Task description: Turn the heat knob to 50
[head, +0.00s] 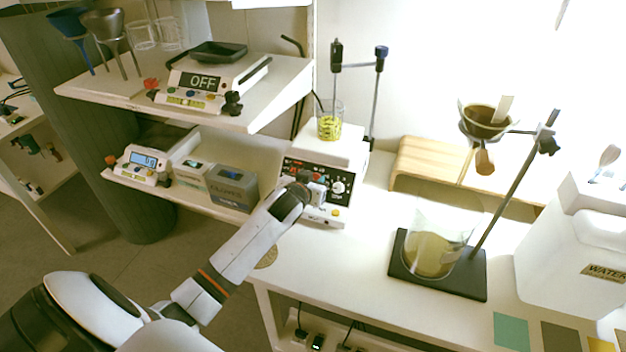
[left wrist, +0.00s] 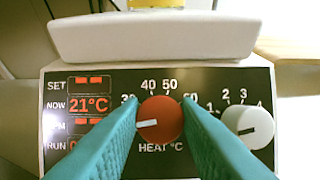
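The red heat knob (left wrist: 161,119) is on the dark front panel of the hotplate (head: 322,184), above the label "HEAT °C". Its white pointer line points left and slightly down, below the 30 mark; 40 and 50 are printed above the knob. My left gripper (left wrist: 160,106) has its two teal fingers on either side of the knob, with the tips against its edges. The display reads 21°C for NOW; the SET reading is unclear. My right gripper is not in view.
A second, white knob (left wrist: 248,126) is right of the heat knob. A beaker with yellow contents (head: 329,124) stands on the hotplate.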

